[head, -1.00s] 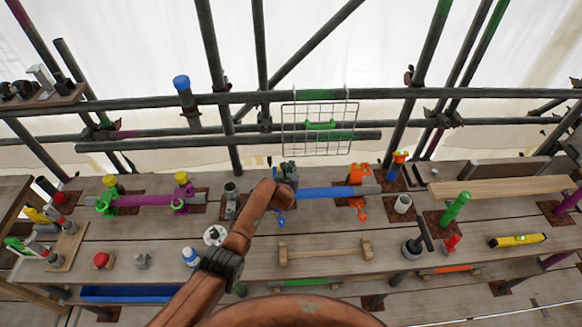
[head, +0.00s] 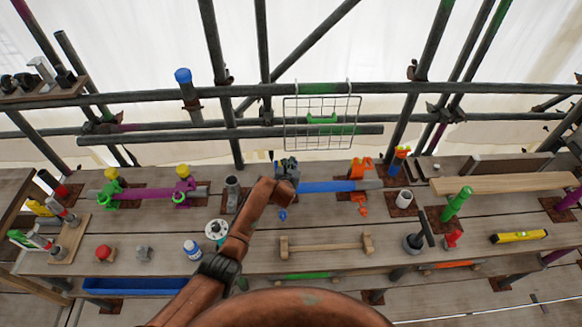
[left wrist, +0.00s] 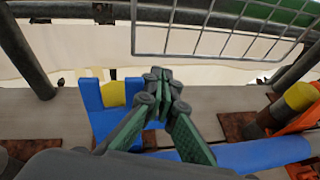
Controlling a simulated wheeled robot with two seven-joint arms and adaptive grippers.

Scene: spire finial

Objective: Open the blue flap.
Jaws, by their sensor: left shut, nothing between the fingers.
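A blue clamp (left wrist: 98,112) shows in the left wrist view, with a fork-shaped blue flap and a yellow knob (left wrist: 114,94) between its prongs. The clamp sits on the blue pipe (head: 328,187). In the head view my left gripper hides most of it; only a small blue part (head: 283,215) shows below. My left gripper (left wrist: 158,76) is shut and empty. Its fingertips are just right of the blue flap; I cannot tell whether they touch it. In the head view the left gripper (head: 287,168) is over the left end of the blue pipe. My right gripper is not in view.
An orange clamp (head: 359,174) holds the pipe's right side. A wire basket (head: 320,135) hangs close behind on the rail. A purple pipe (head: 145,192) with green and magenta clamps lies left.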

